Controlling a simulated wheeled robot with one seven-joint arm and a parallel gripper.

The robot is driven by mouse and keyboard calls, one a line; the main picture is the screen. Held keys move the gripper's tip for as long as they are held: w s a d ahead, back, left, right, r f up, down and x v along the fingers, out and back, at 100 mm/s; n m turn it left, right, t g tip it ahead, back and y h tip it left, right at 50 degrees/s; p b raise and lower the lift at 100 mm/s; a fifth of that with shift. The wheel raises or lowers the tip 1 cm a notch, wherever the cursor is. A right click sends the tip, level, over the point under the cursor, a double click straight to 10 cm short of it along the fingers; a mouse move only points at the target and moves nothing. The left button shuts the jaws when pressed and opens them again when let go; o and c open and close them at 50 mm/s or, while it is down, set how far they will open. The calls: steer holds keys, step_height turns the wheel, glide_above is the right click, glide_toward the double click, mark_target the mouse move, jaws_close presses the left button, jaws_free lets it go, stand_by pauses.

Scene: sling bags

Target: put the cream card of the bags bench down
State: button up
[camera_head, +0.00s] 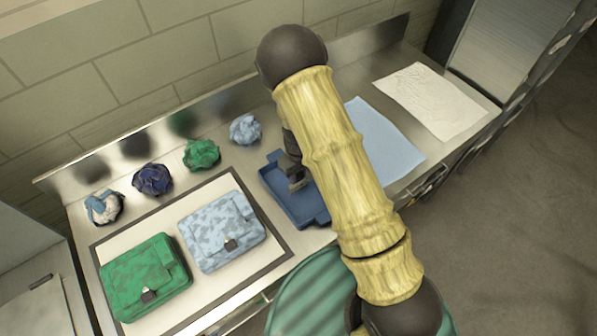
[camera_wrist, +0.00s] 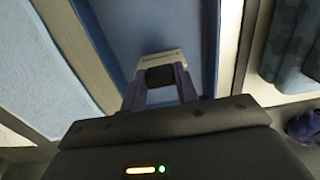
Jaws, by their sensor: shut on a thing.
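My gripper (camera_head: 294,178) is over the blue tray (camera_head: 313,219), partly hidden by my arm in the head view. In the wrist view, my gripper (camera_wrist: 160,76) is shut on a small cream piece, which I take to be the cream card (camera_wrist: 158,60). Only a narrow edge of it shows, at the fingertips. The blue tray (camera_wrist: 150,22) lies below and beyond it. I cannot tell whether the card touches the tray. The card cannot be made out in the head view.
Left of the tray, a green bag (camera_head: 140,280) and a light blue bag (camera_head: 222,232) lie on a dark-bordered cream mat (camera_head: 182,308). Several crumpled balls line the back, including a green one (camera_head: 201,155). A light blue sheet (camera_head: 390,140) and a white sheet (camera_head: 430,100) lie right.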

steer(key=shift+f, duration=0.1)
steer(key=o, duration=1)
step_height(320, 180, up, 12)
steer(key=shift+r+b, duration=0.15)
steer(key=shift+b, duration=0.85)
